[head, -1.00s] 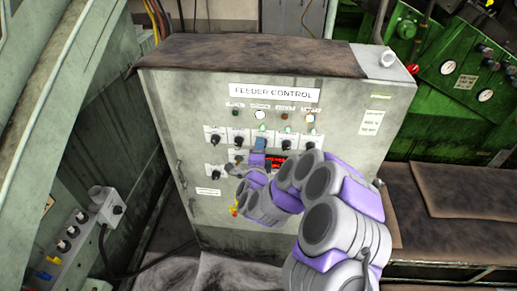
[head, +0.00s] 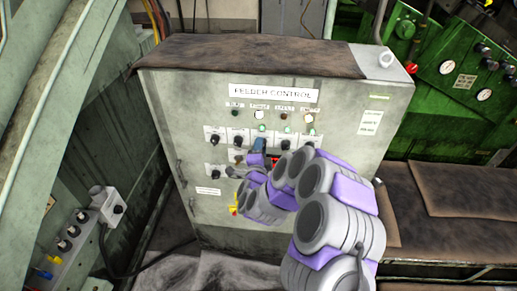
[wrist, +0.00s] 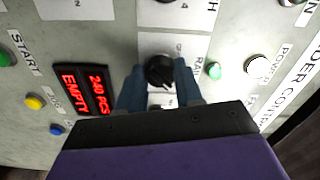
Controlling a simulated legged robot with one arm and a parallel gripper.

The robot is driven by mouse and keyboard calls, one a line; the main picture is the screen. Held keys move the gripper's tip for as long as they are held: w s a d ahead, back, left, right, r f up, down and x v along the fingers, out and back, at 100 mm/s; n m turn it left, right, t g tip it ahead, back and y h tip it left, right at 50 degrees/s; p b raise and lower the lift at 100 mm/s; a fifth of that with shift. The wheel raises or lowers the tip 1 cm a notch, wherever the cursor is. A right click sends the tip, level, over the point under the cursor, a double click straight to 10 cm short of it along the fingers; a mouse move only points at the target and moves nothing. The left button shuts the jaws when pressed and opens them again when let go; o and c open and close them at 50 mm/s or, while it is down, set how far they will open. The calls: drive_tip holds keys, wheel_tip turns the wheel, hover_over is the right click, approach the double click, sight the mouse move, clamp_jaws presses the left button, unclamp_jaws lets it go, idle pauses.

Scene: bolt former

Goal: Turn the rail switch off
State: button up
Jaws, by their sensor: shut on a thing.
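The grey feeder control cabinet (head: 345,95) stands ahead with a row of black rotary switches on its front. In the wrist view the rail switch is a round black knob (wrist: 158,70) on a white plate, with a partly hidden label starting "RAI" beside it. My gripper (wrist: 158,82) has its two blue fingers on either side of this knob and is shut on it. The green lamp (wrist: 214,71) by the label is lit. In the head view my gripper (head: 258,147) reaches the middle of the upper switch row and hides this knob. The knob's exact setting is hard to read.
A red-lit display (wrist: 84,90) reading "EMPTY" and yellow (wrist: 35,102) and blue (wrist: 57,129) buttons lie close by. Other switches (head: 286,143) flank the gripper. A grey box with knobs (head: 68,240) stands at the lower left, green machinery (head: 455,70) at the right.

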drive_tip(key=shift+d+f, duration=0.2)
idle(0.5)
drive_tip(key=o, duration=1)
drive_tip(key=shift+d+r, duration=0.1)
drive_tip(key=shift+s+a+p, duration=0.2)
drive_tip(key=shift+s+p, duration=2.6)
drive_tip(key=shift+s, duration=1.5)
drive_tip(key=shift+s+a+p, duration=0.2)
drive_tip(key=shift+s+p, duration=2.55)
drive_tip(key=shift+s, duration=1.55)
